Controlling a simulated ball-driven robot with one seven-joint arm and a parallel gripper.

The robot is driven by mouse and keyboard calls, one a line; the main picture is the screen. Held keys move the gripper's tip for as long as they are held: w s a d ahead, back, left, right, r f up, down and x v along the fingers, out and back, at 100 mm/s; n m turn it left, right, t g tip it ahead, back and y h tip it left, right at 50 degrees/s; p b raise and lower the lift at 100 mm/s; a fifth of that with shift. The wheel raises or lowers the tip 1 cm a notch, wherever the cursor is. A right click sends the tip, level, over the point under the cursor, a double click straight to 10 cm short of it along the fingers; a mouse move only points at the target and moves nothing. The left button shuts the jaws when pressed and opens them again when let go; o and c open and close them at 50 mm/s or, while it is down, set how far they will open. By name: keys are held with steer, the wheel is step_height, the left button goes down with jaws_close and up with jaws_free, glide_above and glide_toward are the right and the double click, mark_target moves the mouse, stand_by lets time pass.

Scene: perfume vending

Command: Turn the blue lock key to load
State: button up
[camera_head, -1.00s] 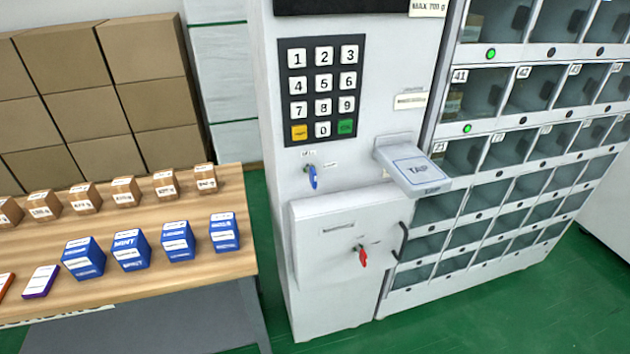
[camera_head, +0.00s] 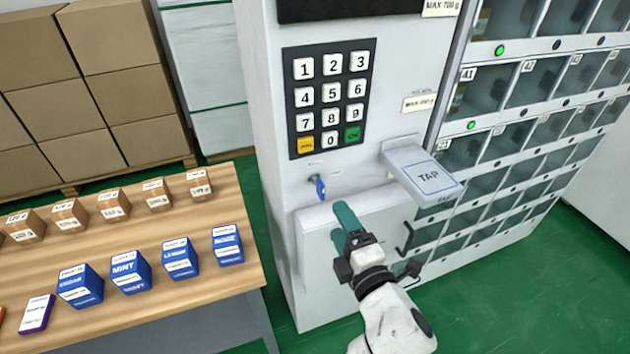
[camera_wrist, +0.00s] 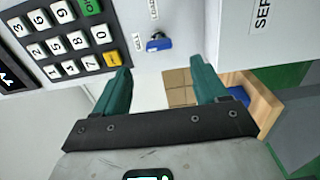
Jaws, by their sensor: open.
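The blue lock key (camera_head: 320,187) sits in its lock on the machine's white front, below the keypad. It also shows in the wrist view (camera_wrist: 158,43), beyond my fingertips and between them across the picture. Small labels stand by the lock, one partly readable as "LOAD". My gripper (camera_head: 343,217), with green fingers, is just below and right of the key in the head view, apart from it. In the wrist view my gripper (camera_wrist: 165,80) is open, with nothing between its fingers.
The keypad (camera_head: 330,97) is above the lock. The TAP shelf (camera_head: 425,175) juts out to the right. The lower white panel (camera_head: 312,245) is behind my gripper. A wooden table (camera_head: 215,215) with small boxes stands at the left. Glass lockers (camera_head: 500,145) fill the right.

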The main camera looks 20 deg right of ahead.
mark_target(324, 195)
steer(key=w+p, duration=0.1)
steer(key=w, duration=0.9)
steer(key=shift+w, duration=0.4)
steer(key=shift+r, duration=0.1)
steer(key=shift+c, duration=0.3)
steer(key=c, duration=1)
